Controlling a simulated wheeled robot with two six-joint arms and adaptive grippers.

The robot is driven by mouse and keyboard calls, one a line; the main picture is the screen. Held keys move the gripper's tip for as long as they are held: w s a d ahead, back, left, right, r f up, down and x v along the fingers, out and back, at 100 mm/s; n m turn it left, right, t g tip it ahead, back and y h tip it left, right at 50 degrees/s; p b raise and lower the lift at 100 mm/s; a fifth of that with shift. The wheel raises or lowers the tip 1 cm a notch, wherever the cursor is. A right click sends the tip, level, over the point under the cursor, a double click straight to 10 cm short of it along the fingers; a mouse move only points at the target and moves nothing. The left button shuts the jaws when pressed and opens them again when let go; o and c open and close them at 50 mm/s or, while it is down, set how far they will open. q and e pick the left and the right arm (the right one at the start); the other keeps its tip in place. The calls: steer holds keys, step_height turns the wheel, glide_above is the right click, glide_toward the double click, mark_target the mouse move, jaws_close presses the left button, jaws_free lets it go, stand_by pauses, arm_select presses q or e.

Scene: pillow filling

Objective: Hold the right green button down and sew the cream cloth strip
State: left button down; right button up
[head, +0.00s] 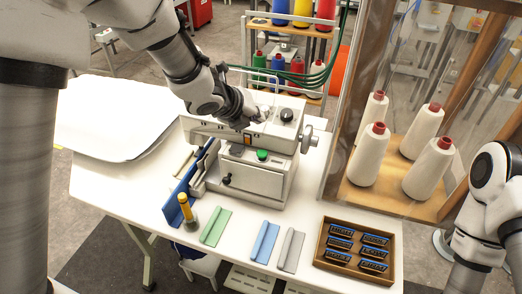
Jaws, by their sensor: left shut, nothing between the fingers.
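The white machine (250,180) stands in the middle of the table. One green button (263,155) shows on its front ledge. My left gripper (240,123) is shut and empty, at the top of the machine, above and left of that button and apart from it. The gripper and forearm hide part of the machine's top, so a second green button cannot be made out. I cannot clearly make out a cream cloth strip. My right arm enters at the right edge, with its gripper out of frame.
A blue plate (181,199) stands left of the machine, with a yellow-topped tool (185,208) beside it. Green (216,227), blue (264,243) and grey (291,250) strips lie in front. A wooden tray (325,258) and a clear-walled thread cabinet (393,202) are at right.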

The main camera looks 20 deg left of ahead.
arm_select(q)
steer(key=b, duration=0.3)
glide_above(262, 153)
steer(key=f, duration=0.4)
steer(key=shift+w+f, duration=0.2)
steer(key=shift+f, duration=0.1)
steer(key=f+b, duration=0.2)
steer(key=b, duration=0.1)
steer(key=s+f+b, duration=0.1)
steer(key=f, duration=0.1)
steer(key=shift+s+a, duration=0.1)
steer(key=shift+a, duration=0.2)
steer(key=shift+f+b, duration=0.4)
steer(key=shift+b, duration=0.15)
steer(key=shift+w+d+f, duration=0.15)
steer(key=shift+w, duration=0.25)
steer(key=shift+s+r, duration=0.2)
steer(key=shift+s, duration=0.05)
arm_select(e)
step_height(262, 153, down, 8)
steer(key=shift+w+d+f, duration=0.2)
steer(key=shift+w+f, duration=0.05)
steer(key=shift+w, duration=0.15)
arm_select(q)
steer(key=shift+w+f, duration=0.1)
steer(key=shift+w, duration=0.05)
arm_select(e)
steer(key=shift+w, duration=0.15)
